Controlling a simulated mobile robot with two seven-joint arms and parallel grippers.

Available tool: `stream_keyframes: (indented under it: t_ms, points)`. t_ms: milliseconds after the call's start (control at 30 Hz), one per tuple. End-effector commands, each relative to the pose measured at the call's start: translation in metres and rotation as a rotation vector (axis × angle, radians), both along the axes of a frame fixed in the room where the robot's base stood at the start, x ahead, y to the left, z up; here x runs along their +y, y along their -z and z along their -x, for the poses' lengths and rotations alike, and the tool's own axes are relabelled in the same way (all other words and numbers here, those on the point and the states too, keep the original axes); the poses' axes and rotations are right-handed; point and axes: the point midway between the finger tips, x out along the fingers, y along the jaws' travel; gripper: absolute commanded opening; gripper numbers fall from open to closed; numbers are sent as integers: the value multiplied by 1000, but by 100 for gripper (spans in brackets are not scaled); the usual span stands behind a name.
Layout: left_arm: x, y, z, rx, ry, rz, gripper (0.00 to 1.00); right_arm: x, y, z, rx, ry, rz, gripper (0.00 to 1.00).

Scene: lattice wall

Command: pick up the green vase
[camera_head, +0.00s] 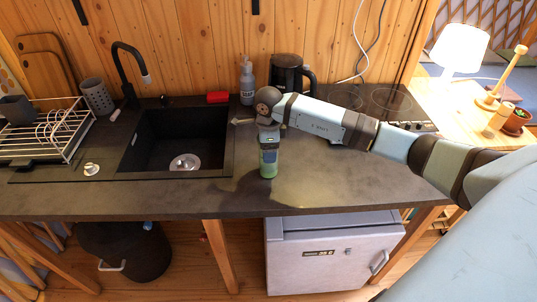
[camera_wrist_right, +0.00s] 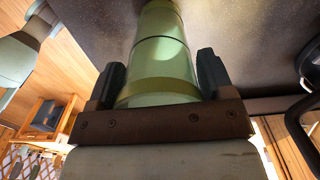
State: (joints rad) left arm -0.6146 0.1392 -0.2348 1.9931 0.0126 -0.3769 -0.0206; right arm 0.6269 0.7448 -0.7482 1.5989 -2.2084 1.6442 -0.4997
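The green vase (camera_head: 268,169) stands upright on the dark countertop, right of the sink and near the front edge. My right gripper (camera_head: 269,150) is above it, pointing down, and hides its upper part. In the right wrist view the pale green, translucent vase (camera_wrist_right: 160,60) lies between the two dark fingers of my right gripper (camera_wrist_right: 160,80). The fingers flank it closely on both sides; I cannot tell whether they press on it. My left gripper is not in view.
A black sink (camera_head: 178,140) with a black faucet (camera_head: 130,65) is on the left, beside a dish rack (camera_head: 45,130). A soap bottle (camera_head: 247,80), a red sponge (camera_head: 217,97) and a black kettle (camera_head: 286,73) stand at the back. The counter in front of the vase is clear.

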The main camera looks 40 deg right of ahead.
Motion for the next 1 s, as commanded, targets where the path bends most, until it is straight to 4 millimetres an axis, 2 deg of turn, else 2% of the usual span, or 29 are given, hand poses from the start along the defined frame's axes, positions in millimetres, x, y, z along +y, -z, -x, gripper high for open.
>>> stream_keyframes:
  t_ms: [33,133,400,567,767,1000]
  points:
    - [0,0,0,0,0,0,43,0,0,0,0,0,0,63]
    - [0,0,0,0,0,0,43,0,0,0,0,0,0,40]
    - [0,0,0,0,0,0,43,0,-2,0,-1,0,0,38]
    - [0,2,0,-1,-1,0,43,-1,-10,-1,-4,0,0,38]
    - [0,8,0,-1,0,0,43,0,-42,-1,-6,-1,0,38]
    - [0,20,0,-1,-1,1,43,-1,-112,-2,-9,-1,1,38]
